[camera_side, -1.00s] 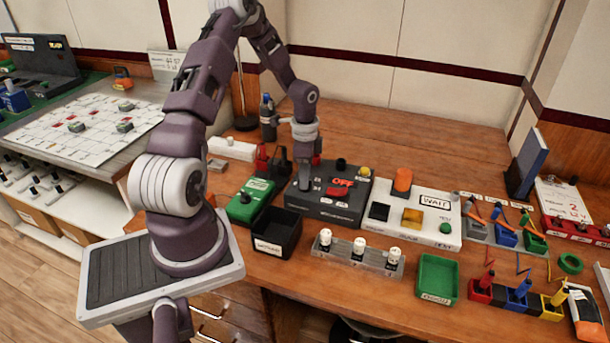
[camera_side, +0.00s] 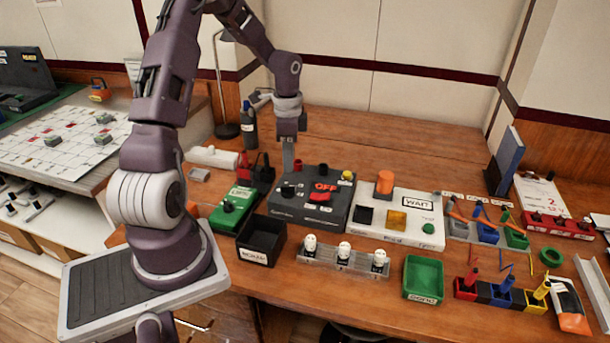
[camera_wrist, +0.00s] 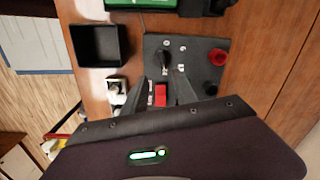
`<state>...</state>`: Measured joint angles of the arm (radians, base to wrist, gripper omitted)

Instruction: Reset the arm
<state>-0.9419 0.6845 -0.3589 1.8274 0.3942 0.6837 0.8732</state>
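My gripper (camera_side: 288,165) hangs pointing down above the left part of a dark control box (camera_side: 338,212). In the wrist view my gripper (camera_wrist: 163,82) has its two fingers apart, with nothing held between them. A black knob (camera_wrist: 163,60) with small white marks around it lies just beyond the fingertips. It also shows on the box in the side view (camera_side: 288,190), below the fingers and apart from them. A red OFF sign (camera_side: 324,186) and a red switch (camera_side: 320,197) are on the box. The red switch (camera_wrist: 160,95) shows between the fingers in the wrist view.
A black bin (camera_side: 262,240) and a green box (camera_side: 233,208) stand left of the control box. A white WAIT panel (camera_side: 398,228) is at right. A rack with white-topped pieces (camera_side: 343,258) and a green tray (camera_side: 423,278) lie in front.

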